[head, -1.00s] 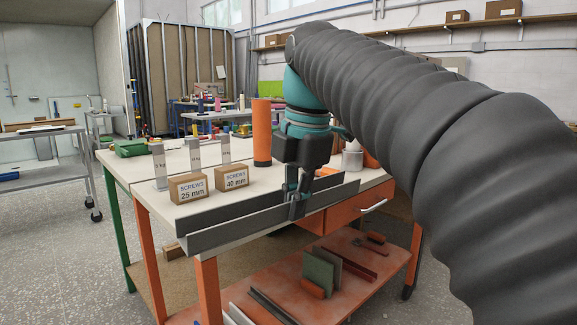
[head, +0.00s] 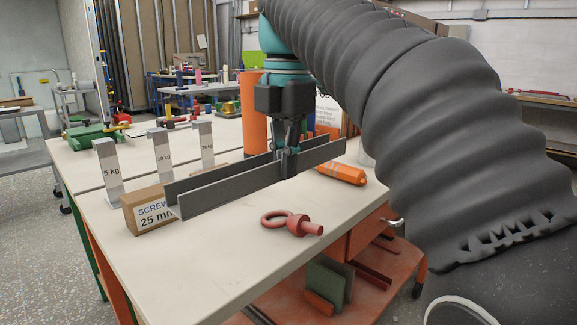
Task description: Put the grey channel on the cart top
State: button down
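The grey channel (head: 235,188), a long piece with two parallel walls, extends across the workbench view, its left end in front of the 25 mm screws box. My gripper (head: 289,168) is shut on the channel right of its middle, with its fingers pointing down. I cannot tell whether the channel touches the bench top or hangs just above it.
The pale workbench top (head: 200,265) is clear at the front.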

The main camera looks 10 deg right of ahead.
send_over(233, 221)
notch_tip(233, 221, down, 6)
jog(key=shift+d+f, duration=0.1)
jog(key=shift+f, duration=0.15)
jog(key=shift+w+f, duration=0.15)
jog(key=shift+f+b, duration=0.45)
jog(key=shift+f, duration=1.5)
jog(key=c, duration=1.8)
grip_release()
jog(key=shift+f, duration=0.15)
jog(key=o, duration=0.5)
jog(key=shift+r+p, duration=0.45)
jog(key=shift+r, duration=3.45)
